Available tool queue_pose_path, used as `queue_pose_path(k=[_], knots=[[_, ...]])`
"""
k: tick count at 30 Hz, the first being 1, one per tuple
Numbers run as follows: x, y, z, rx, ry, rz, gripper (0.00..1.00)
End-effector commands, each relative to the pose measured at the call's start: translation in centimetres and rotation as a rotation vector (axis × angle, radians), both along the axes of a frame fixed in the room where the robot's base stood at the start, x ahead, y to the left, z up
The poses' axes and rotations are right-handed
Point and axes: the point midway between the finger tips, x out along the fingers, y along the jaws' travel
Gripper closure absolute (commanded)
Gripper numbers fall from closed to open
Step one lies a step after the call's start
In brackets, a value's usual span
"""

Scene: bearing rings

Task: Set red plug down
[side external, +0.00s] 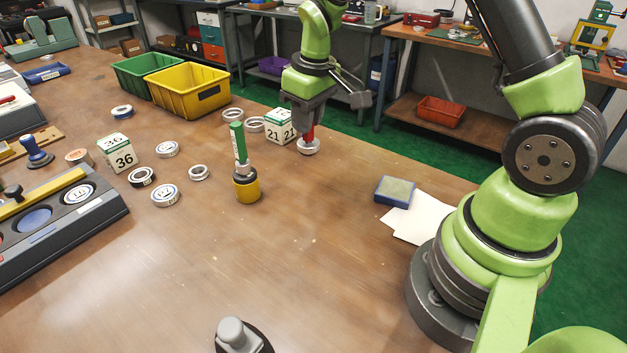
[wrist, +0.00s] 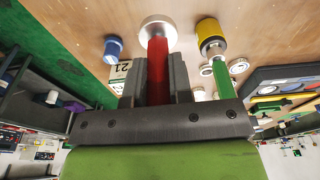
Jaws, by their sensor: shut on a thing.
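The red plug (side external: 310,132) is a red handle with a pale round disc (side external: 308,147) at its lower end. My gripper (side external: 309,124) is shut on the handle and holds the plug upright, right of the white box marked 21 (side external: 280,126). I cannot tell whether the disc touches the table. In the wrist view the red handle (wrist: 157,72) sits between the two fingers of my gripper (wrist: 155,78), with the disc (wrist: 157,30) beyond the fingertips.
A green plug (side external: 238,142) stands in a yellow-collared base (side external: 246,187) to the left. Several rings, a box marked 36 (side external: 115,153) and a dark tray (side external: 60,222) lie farther left. Yellow (side external: 188,92) and green bins stand behind.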

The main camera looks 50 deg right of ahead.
Motion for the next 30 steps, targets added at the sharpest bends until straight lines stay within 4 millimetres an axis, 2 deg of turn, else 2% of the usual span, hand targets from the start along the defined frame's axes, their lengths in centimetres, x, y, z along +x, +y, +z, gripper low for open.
queue_pose_path(k=[1,3,6,12,17,22,25,30], knots=[[0.4,-1.4,0.0,0.001,-0.002,-0.019,1.00],[0.7,-2.5,-0.1,0.001,-0.001,-0.029,1.00],[0.8,-3.2,-1.3,0.003,0.002,-0.034,1.00],[0.8,-3.2,-4.9,0.004,0.003,-0.034,1.00],[0.8,-3.2,-6.4,0.002,0.001,-0.033,1.00],[0.8,-3.1,-9.0,0.002,0.001,-0.034,1.00],[0.9,-3.2,-9.9,0.001,-0.001,-0.033,1.00],[0.9,-3.2,-10.0,0.000,-0.004,-0.033,1.00]])
